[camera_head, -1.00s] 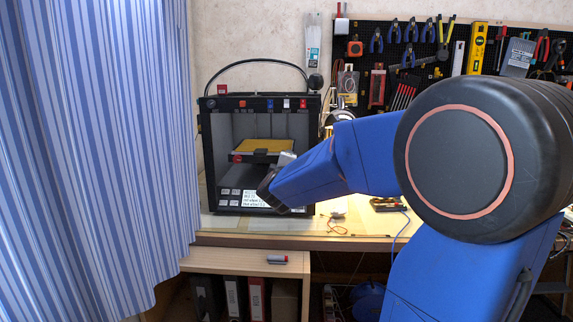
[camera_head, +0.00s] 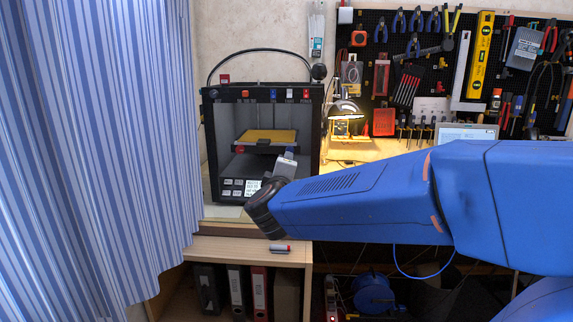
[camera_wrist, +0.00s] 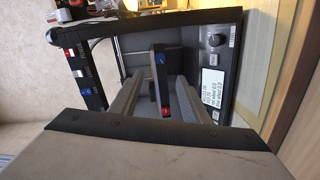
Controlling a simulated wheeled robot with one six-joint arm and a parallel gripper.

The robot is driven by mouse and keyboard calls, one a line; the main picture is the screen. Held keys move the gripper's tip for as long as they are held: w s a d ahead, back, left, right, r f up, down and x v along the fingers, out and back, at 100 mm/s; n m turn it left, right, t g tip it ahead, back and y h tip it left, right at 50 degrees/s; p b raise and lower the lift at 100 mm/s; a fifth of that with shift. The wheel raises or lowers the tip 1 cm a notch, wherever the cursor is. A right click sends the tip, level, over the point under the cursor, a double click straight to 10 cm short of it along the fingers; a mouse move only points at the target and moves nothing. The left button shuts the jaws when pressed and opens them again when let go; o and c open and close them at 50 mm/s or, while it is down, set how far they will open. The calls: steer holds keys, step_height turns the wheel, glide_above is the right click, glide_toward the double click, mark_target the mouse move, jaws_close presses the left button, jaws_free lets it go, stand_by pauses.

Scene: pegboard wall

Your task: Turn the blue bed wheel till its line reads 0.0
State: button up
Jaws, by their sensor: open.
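The black-framed 3D printer (camera_head: 212,130) stands on the bench, its yellow bed (camera_head: 266,135) inside. In the wrist view the blue bed wheel (camera_wrist: 160,59) is at the upper end of the dark bed edge, and a red wheel (camera_wrist: 166,111) is at its lower end. My gripper (camera_wrist: 160,80) is open, its two grey fingers apart on either side of the bed edge, with nothing held. In the head view my gripper (camera_head: 287,162) is at the printer's front right. The printer's display (camera_wrist: 213,88) shows lines of text, too small to read surely.
A black knob (camera_wrist: 216,40) is beside the display. Several coloured switches line the printer's top (camera_head: 262,93). A striped curtain (camera_head: 95,150) hangs at left. A lit lamp (camera_head: 345,108) stands right of the printer.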

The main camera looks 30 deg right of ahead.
steer(key=shift+v, duration=1.1)
steer(key=s+a+f+g+y, duration=0.1)
steer(key=s+a+f+y, duration=0.2)
steer(key=a+y, duration=0.35)
steer(key=s+a+f+y, duration=0.3)
steer(key=a+f+y, duration=0.1)
steer(key=a+y, duration=0.25)
steer(key=s+d+f+m+g+h, duration=0.1)
steer(key=s+f+m+g, duration=0.3)
steer(key=s, duration=0.5)
steer(key=s+d+f+m+g+h, duration=0.2)
steer(key=s+d+f+m+g, duration=0.1)
steer(key=s+f, duration=0.6)
steer(key=shift+s+d+m+g, duration=0.25)
steer(key=shift+s+m+g, duration=0.25)
steer(key=shift+s+g, duration=0.3)
